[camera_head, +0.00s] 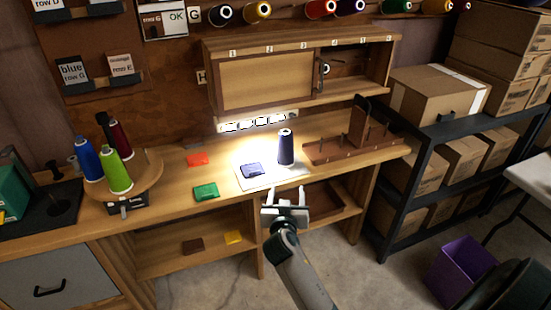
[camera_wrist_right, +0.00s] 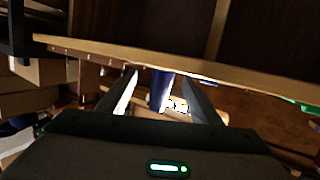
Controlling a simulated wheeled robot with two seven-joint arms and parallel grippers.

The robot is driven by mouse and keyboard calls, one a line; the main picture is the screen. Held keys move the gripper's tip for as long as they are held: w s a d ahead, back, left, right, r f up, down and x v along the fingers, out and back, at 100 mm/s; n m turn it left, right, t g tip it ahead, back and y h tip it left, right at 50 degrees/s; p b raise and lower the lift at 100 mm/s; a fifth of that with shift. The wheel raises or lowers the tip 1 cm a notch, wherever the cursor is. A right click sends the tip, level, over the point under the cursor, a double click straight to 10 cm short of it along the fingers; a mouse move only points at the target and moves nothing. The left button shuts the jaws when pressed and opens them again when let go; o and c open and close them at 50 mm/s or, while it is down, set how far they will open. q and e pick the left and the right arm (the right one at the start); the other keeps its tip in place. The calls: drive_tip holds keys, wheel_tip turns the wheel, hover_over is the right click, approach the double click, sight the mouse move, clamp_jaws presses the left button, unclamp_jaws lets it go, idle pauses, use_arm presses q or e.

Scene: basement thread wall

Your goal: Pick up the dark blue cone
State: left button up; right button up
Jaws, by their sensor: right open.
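The dark blue cone (camera_head: 286,147) stands upright on a white mat (camera_head: 297,172) under a bright light on the workbench, in the head view. My right gripper (camera_head: 285,194) is open and empty, in front of the bench's front edge and apart from the cone. In the right wrist view the dark blue cone (camera_wrist_right: 160,89) shows beyond the bench edge, between the two open fingers (camera_wrist_right: 160,92). My left gripper is not in view.
A dark blue swatch (camera_head: 251,170) lies left of the cone. A wooden peg rack (camera_head: 350,143) stands to its right. A round stand (camera_head: 135,180) holds blue, green and dark red cones at the left. The wall cabinet (camera_head: 300,75) hangs behind. A purple bin (camera_head: 465,262) is on the floor.

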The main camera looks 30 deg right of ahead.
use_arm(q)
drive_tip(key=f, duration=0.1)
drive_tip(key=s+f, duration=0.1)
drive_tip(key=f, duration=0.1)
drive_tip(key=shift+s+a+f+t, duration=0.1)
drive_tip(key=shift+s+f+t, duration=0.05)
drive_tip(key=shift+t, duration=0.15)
use_arm(e)
drive_tip(key=w+d+r+m+t+h, duration=0.1)
drive_tip(key=w+r, duration=0.3)
drive_tip(key=r, duration=0.4)
drive_tip(key=shift+m+t+h, duration=0.3)
drive_tip(key=shift+m+h, duration=0.1)
drive_tip(key=shift+h, duration=0.1)
drive_tip(key=shift+d, duration=0.15)
